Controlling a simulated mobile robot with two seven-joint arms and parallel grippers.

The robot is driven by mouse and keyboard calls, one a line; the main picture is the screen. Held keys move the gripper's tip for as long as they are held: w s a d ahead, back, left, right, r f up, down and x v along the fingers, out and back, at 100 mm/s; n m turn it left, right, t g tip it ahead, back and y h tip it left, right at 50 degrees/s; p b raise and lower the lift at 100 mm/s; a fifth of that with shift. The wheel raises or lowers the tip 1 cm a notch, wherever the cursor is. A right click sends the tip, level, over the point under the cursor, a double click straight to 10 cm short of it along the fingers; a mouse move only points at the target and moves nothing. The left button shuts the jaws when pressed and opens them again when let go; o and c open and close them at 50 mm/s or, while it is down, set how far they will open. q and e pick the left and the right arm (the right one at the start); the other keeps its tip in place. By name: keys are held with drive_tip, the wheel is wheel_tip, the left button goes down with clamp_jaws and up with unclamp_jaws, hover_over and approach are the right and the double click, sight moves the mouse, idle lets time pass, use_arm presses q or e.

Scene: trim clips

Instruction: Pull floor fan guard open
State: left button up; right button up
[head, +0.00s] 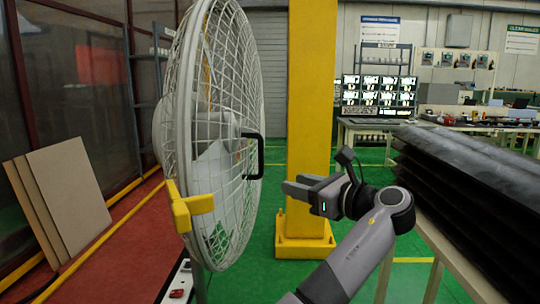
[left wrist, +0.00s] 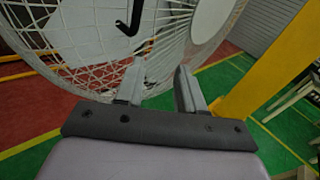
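The floor fan has a round white wire guard (head: 225,85), seen nearly edge-on at the left of the head view. A black handle (head: 259,157) stands out from the guard's front; it also shows in the left wrist view (left wrist: 135,18). A yellow clip (head: 190,207) sits on the guard's lower rim. I cannot tell whether the guard stands ajar. My left gripper (head: 292,187) is to the right of the handle and a little lower, apart from it, fingers toward the fan. In the left wrist view its fingers (left wrist: 158,76) are parted and empty. My right gripper is out of view.
A yellow column (head: 312,100) stands behind my left gripper. A bench with dark stacked panels (head: 480,185) is at the right. Brown boards (head: 65,200) lean on the left wall. Green floor (head: 245,270) is open between fan and column.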

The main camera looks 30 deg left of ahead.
sight(250, 134)
use_arm(q)
wheel_tip(250, 134, up, 7)
drive_tip(key=s+d+n+g+y, duration=0.1)
drive_tip(key=s+g, duration=0.2)
drive_tip(key=a, duration=0.7)
drive_tip(key=shift+w, duration=0.15)
clamp_jaws()
